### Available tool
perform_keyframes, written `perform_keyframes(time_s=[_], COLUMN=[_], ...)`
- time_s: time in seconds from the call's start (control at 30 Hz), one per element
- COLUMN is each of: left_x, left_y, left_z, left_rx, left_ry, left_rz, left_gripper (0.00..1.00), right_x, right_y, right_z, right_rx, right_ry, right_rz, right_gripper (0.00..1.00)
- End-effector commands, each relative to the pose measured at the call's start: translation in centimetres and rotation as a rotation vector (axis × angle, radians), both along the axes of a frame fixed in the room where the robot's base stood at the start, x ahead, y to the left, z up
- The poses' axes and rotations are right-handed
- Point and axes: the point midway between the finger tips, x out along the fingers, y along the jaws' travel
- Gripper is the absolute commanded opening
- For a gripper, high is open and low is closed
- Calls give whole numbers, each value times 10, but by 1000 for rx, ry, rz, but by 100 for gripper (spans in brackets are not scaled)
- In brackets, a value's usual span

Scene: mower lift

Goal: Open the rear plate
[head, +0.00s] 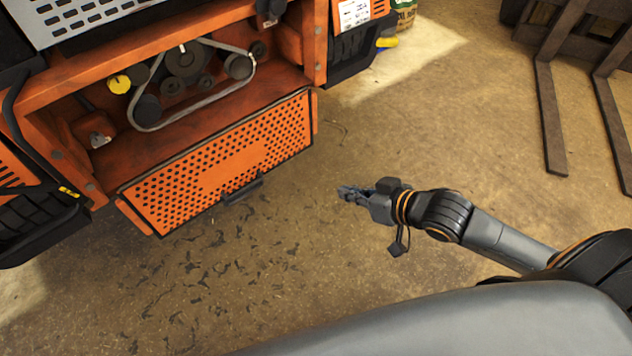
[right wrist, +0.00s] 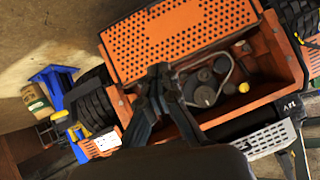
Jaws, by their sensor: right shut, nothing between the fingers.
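The rear plate (head: 222,160) is an orange perforated panel with a dark handle (head: 242,191) on its lower edge. It hangs swung down and outward from the orange mower body (head: 50,105), and the engine bay with its belt and pulleys (head: 190,75) is exposed. The plate also shows at the top of the right wrist view (right wrist: 180,38). My right gripper (head: 345,193) is shut and empty, to the right of the plate and apart from it. It also shows in the right wrist view (right wrist: 160,85). My left gripper is not in view.
Forklift-like tines (head: 550,120) lie at the upper right. A bag (head: 405,14) stands behind the mower. Dark debris (head: 215,265) litters the floor below the plate. The concrete floor (head: 440,110) between mower and tines is clear.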

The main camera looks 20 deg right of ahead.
Motion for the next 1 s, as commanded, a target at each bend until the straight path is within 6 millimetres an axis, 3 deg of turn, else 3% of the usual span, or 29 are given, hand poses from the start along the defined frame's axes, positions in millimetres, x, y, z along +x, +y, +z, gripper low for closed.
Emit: perform_keyframes(time_s=[0.27, 0.6, 0.8, 1.0], left_x=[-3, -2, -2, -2], left_y=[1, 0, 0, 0], left_z=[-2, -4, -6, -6], left_rx=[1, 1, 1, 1], left_ry=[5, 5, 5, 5], left_rz=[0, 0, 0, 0], left_gripper=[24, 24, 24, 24], right_x=[21, 74, 74, 74], right_y=[12, 42, 48, 50], right_z=[-16, -57, -86, -95], right_rx=[2, 2, -1, 0], right_ry=[-1, 0, 2, 2], right_rz=[0, -1, 0, 1], right_gripper=[0, 0, 0, 0])
